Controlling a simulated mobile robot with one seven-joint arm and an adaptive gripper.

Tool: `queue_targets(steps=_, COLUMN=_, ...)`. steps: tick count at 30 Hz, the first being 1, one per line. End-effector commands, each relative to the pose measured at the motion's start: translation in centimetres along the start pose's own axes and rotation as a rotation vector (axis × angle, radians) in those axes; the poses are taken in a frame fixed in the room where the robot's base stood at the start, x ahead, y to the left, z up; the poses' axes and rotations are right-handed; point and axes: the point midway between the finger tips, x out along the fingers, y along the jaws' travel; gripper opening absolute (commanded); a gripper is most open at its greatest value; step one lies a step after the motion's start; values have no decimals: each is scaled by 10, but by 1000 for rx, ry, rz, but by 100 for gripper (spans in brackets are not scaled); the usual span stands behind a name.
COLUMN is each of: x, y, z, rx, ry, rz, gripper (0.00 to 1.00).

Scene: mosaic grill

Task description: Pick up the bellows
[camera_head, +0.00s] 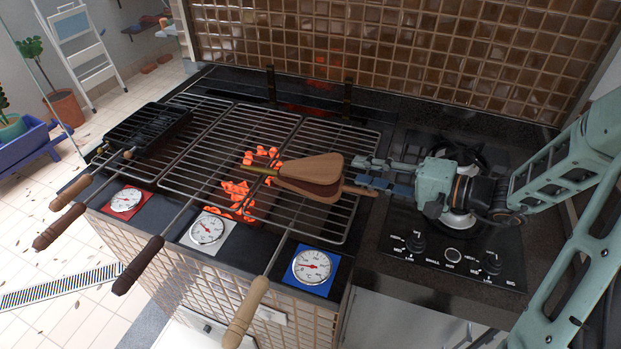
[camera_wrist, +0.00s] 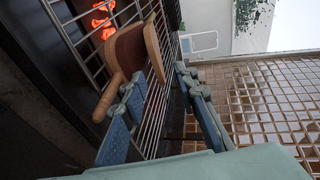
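The bellows (camera_head: 312,167), with tan wooden boards and a dark red-brown middle, lies on the right part of the grill grate, its narrow tip pointing left. A wooden handle sticks out at its right end. My gripper (camera_head: 358,170) is at that right end, with its fingers apart. In the wrist view the bellows (camera_wrist: 130,48) is just ahead of my open gripper (camera_wrist: 160,84). The upper board's end appears between the fingertips, and the other handle lies left of the left finger. I cannot tell whether a finger touches it.
Glowing coals (camera_head: 236,197) lie under the grate (camera_head: 210,150). Long-handled skewers or tools, including one with a pale handle (camera_head: 246,312), reach over the front edge. A black grill basket (camera_head: 148,127) is at left. A gas hob (camera_head: 455,245) lies beneath my arm; a tiled wall (camera_head: 400,50) stands behind.

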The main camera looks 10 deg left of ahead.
Motion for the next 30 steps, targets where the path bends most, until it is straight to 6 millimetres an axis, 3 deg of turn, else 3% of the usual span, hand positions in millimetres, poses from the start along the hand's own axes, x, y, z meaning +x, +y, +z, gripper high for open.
queue_targets(steps=7, x=21, y=0, z=2, rx=0, ry=-3, rz=0, gripper=28)
queue_targets(steps=15, x=58, y=4, z=4, rx=-1, ry=-2, rz=1, gripper=28)
queue_targets(steps=24, x=64, y=6, z=3, rx=-1, ry=1, rz=3, gripper=28)
queue_targets(steps=30, x=63, y=6, z=3, rx=-1, ry=1, rz=3, gripper=7)
